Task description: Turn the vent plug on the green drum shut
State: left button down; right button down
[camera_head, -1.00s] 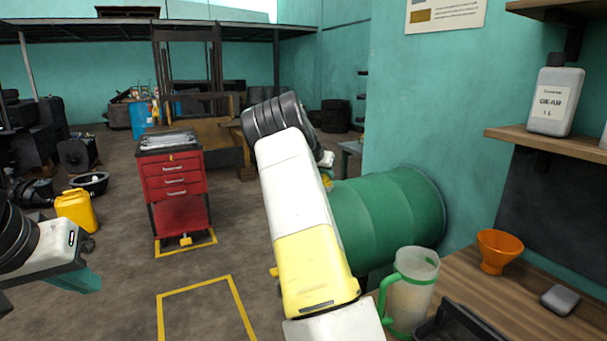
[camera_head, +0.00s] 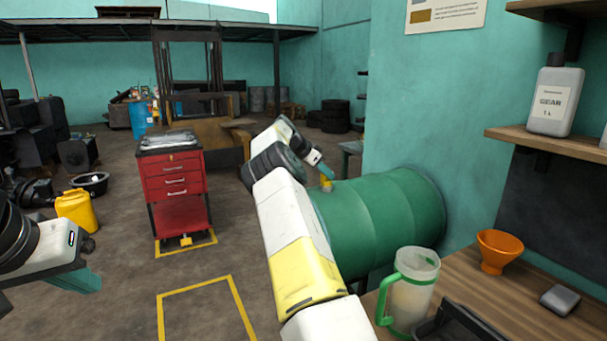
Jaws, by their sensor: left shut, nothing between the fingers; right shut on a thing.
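The green drum (camera_head: 385,220) lies on its side against the teal wall, right of centre. A small yellow vent plug (camera_head: 326,184) stands at the top of the drum near its left end. My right gripper (camera_head: 324,173) reaches over from the left and above, its teal fingers shut on the yellow plug. The plug's lower part and its seat are too small to make out. My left gripper (camera_head: 88,281) is shut and empty at the lower left, far from the drum.
A workbench (camera_head: 450,290) at the lower right bears a translucent jug with a green handle (camera_head: 410,290), an orange funnel (camera_head: 497,250) and a dark tray (camera_head: 460,325). A red tool cart (camera_head: 175,185) and a yellow canister (camera_head: 76,210) stand on the left. The floor between is clear.

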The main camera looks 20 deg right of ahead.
jog(key=shift+a+f, duration=0.1)
jog(key=shift+f, duration=0.1)
jog(key=c, duration=1.5)
grip_release()
jog(key=shift+r, duration=0.1)
jog(key=v, duration=0.7)
jog(key=shift+a+r, duration=0.25)
jog(key=shift+r, duration=0.05)
